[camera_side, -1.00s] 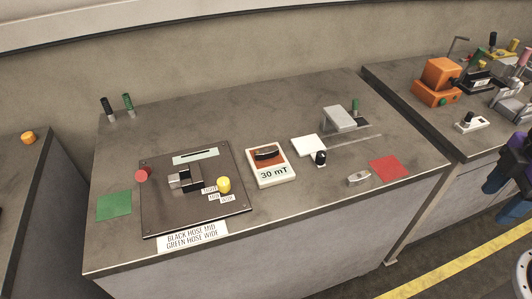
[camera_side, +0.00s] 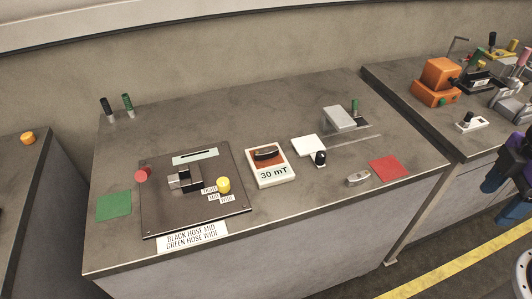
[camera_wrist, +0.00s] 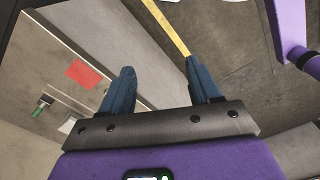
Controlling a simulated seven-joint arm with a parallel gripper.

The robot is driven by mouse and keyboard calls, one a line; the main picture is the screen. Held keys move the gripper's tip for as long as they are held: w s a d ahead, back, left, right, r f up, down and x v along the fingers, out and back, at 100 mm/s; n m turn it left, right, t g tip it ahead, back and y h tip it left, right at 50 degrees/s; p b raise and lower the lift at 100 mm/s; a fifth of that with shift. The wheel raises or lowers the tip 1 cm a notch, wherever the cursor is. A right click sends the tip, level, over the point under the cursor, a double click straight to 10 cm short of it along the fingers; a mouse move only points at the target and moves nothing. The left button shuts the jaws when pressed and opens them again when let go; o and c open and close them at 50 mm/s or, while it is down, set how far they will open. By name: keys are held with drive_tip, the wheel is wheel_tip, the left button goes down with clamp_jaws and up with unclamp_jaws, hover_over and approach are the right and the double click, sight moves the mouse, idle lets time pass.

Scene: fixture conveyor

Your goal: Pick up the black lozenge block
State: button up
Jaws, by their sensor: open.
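No block stands out clearly as a black lozenge. In the side view, a small rounded, lozenge-like block (camera_side: 357,179) lies left of the red square (camera_side: 389,168), but it looks grey. A black piece (camera_side: 188,178) sits in the fixture on the dark plate (camera_side: 160,220), against a silver part; its outline is too small to tell. My gripper (camera_wrist: 160,67) is open and empty, its two blue fingers wide apart in the wrist view. It is off to the right of the middle counter, away from these blocks, with floor beyond the fingertips.
The middle counter also holds a 30 mT meter (camera_side: 271,166), a white pad with a black knob (camera_side: 320,158), a grey raised block (camera_side: 339,119), a yellow knob (camera_side: 223,185) and a green square (camera_side: 114,204). A right counter carries an orange machine (camera_side: 437,82). A gap separates the counters.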

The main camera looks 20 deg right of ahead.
drive_tip(key=w+a+f+m+g+y, duration=0.2)
drive_tip(key=w+a+m+g, duration=0.3)
drive_tip(key=a+m, duration=0.35)
drive_tip(key=m+t+y, duration=0.8)
drive_tip(key=m+y, duration=0.3)
drive_tip(key=m, duration=1.4)
approach(264, 151)
drive_tip(key=a, duration=0.1)
drive_tip(key=w+a+f, duration=0.1)
drive_tip(key=a, duration=0.1)
drive_tip(key=shift+w+f+n, duration=0.25)
drive_tip(key=shift+w+f, duration=0.05)
drive_tip(key=shift+s+x, duration=0.2)
drive_tip(key=shift+x, duration=1.2)
drive_tip(key=shift+s+x, duration=0.15)
drive_tip(key=shift+x, duration=1.25)
drive_tip(key=shift+a+r, duration=0.1)
drive_tip(key=shift+r, duration=0.05)
clamp_jaws()
